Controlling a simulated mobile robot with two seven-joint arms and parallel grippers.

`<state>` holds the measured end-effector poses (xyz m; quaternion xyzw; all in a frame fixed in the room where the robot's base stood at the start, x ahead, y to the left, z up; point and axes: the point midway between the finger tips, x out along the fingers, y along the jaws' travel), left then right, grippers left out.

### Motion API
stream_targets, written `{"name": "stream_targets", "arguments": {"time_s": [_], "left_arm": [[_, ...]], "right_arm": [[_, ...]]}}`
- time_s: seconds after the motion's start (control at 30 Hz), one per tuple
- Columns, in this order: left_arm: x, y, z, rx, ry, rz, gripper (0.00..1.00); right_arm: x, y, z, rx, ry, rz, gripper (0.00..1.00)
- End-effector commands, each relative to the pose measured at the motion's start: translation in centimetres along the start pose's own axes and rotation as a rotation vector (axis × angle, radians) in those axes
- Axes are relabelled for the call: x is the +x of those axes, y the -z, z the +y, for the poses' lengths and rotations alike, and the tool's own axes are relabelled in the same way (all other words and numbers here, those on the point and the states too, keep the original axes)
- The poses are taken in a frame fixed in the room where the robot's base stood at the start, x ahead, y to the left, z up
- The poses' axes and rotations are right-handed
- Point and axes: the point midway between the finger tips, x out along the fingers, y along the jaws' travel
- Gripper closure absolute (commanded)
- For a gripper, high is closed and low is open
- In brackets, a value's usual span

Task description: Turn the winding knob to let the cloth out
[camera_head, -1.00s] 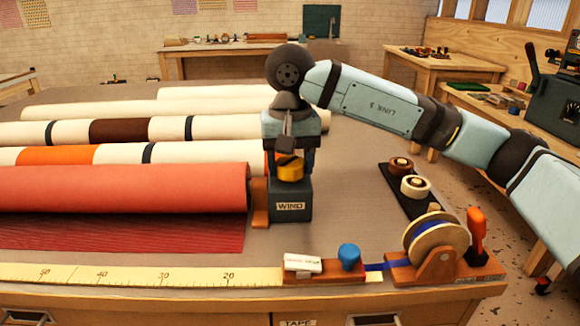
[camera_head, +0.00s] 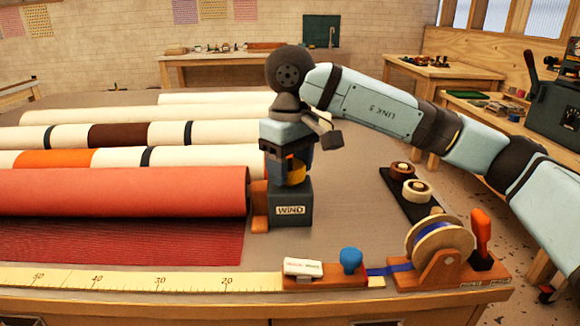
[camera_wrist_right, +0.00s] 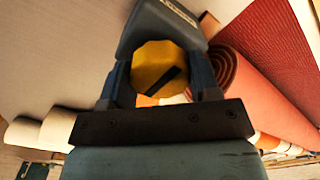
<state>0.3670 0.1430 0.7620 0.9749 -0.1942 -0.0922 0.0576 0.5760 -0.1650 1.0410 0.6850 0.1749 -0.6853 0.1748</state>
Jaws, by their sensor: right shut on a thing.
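The yellow winding knob (camera_wrist_right: 160,72) sits on top of the dark grey box labelled WIND (camera_head: 291,208). My right gripper (camera_head: 290,172) reaches down from above and is shut on the knob, with one finger on each side of it in the right wrist view (camera_wrist_right: 160,80). In the head view the knob is mostly hidden by the gripper. The red cloth roll (camera_head: 120,190) lies left of the box, and a dark red ribbed stretch of cloth (camera_head: 120,241) lies flat in front of it. My left gripper is not in view.
A measuring tape strip (camera_head: 130,280) runs along the front edge. A white block (camera_head: 303,267), a blue knob (camera_head: 351,259) and a ribbon spool (camera_head: 440,245) stand at the front right. Cream rolls (camera_head: 80,135) lie behind.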

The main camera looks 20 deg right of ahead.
Motion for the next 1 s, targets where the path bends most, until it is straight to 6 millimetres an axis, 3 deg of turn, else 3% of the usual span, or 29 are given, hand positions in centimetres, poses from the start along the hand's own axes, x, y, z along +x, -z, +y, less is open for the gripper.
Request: {"name": "stream_targets", "arguments": {"time_s": [0.5, 0.53, 0.63, 1.0], "left_arm": [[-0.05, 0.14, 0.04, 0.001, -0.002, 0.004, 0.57], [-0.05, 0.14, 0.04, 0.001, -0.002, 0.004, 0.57], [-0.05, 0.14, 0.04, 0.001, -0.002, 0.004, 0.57], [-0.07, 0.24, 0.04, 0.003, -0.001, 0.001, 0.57]], "right_arm": [[-0.13, 0.02, 0.03, -0.022, 0.0, 0.002, 0.67], [-0.13, 0.02, 0.03, -0.022, 0.0, 0.002, 0.41], [-0.11, 0.01, 0.02, -0.021, 0.0, 0.002, 0.18], [-0.7, 0.03, 0.02, -0.021, -0.001, 0.002, 0.18]]}}
